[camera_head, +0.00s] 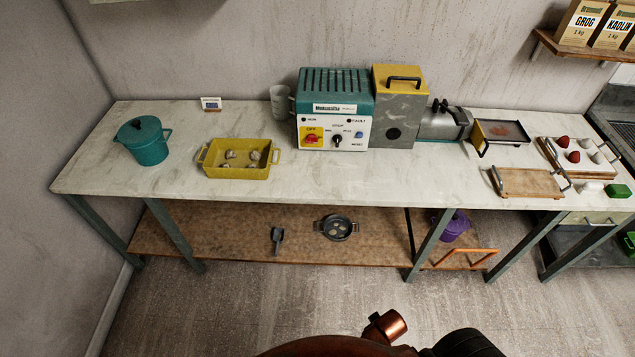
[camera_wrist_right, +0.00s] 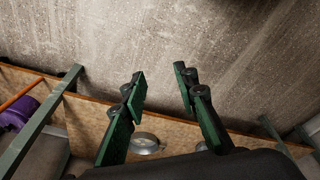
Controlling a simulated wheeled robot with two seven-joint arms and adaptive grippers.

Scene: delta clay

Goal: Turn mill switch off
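The teal mill (camera_head: 334,88) stands at the back of the marble-topped table. Its white front panel (camera_head: 318,125) carries a red switch (camera_head: 312,140) on a yellow plate, a black knob (camera_head: 337,140) with a pale mark, and a small blue button (camera_head: 358,134). Lettering above the knob seems to read STOP; the switch and knob positions are too small to tell. My right gripper (camera_wrist_right: 159,78) is open and empty in the right wrist view, over the floor near the lower shelf, away from the mill. My left gripper is not in view.
On the table (camera_head: 100,172), a teal pot (camera_head: 145,142) and yellow tray (camera_head: 232,171) stand left of the mill. A grey-yellow box unit (camera_head: 393,115) adjoins it on the right. Trays (camera_head: 528,182) stand farther right. The tabletop in front of the panel is clear.

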